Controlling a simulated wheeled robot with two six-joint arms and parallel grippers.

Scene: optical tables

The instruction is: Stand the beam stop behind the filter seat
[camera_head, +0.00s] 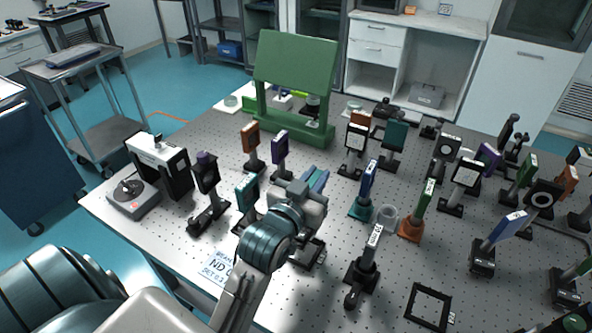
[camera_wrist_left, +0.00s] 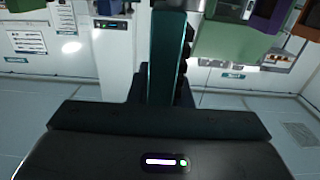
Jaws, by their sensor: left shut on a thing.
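My left gripper (camera_head: 314,184) is above the front middle of the optical table, its arm coming in from the lower left. It is shut on an upright dark teal plate (camera_wrist_left: 166,60), which stands between the jaws in the wrist view. In the head view a blue-teal part (camera_head: 319,178) shows at the fingertips. My wrist hides much of what it holds. A black square frame (camera_head: 430,306) lies at the table's front and may be a seat outline. I cannot tell for sure which piece is the beam stop or the filter seat. My right gripper is not in view.
Several plates on posts crowd the perforated table (camera_head: 335,205), mostly to the right. A teal plate on a black base (camera_head: 246,190) stands close left of my gripper. A green panel (camera_head: 296,72) stands behind. A printed card (camera_head: 217,264) lies at the front left.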

